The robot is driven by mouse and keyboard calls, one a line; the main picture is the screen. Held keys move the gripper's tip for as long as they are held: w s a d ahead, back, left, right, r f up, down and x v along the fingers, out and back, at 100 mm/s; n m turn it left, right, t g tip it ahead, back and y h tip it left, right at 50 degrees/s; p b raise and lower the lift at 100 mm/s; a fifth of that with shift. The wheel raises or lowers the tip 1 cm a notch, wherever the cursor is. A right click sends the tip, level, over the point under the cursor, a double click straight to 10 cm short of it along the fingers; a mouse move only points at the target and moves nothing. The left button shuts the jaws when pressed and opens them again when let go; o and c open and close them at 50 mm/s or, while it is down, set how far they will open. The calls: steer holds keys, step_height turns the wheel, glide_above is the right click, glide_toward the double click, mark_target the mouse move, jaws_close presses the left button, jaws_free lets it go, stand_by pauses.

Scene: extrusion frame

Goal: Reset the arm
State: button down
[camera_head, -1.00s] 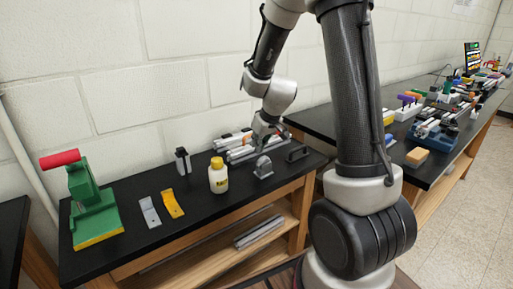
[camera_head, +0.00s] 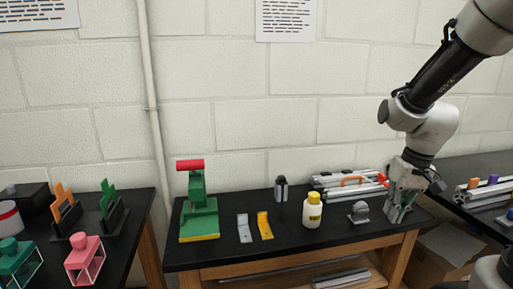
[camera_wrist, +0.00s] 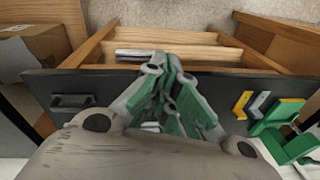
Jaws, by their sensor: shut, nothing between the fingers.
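My gripper (camera_head: 396,212) is low over the right end of the black-topped bench (camera_head: 290,250). Its fingers are together with nothing between them. In the wrist view the gripper (camera_wrist: 165,72) shows green inner pads and points past the bench's front edge toward the wooden shelf. The upper arm runs out of the head view at top right. Silver extrusion bars (camera_head: 330,180) lie at the back of the bench, left of the gripper.
A grey rounded bracket (camera_head: 360,212) stands close left of the gripper. A yellow-capped bottle (camera_head: 312,212), a green press (camera_head: 200,212) and two small brackets (camera_head: 264,226) stand farther left. A black handle (camera_wrist: 72,101) shows in the wrist view. Another bench (camera_head: 470,170) is at right.

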steer(key=s+d+r+t+h, duration=0.1)
steer(key=s+r+t, duration=0.2)
steer(key=s+r, duration=0.8)
steer(key=shift+s+d+r+t, duration=0.3)
steer(key=shift+s, duration=0.55)
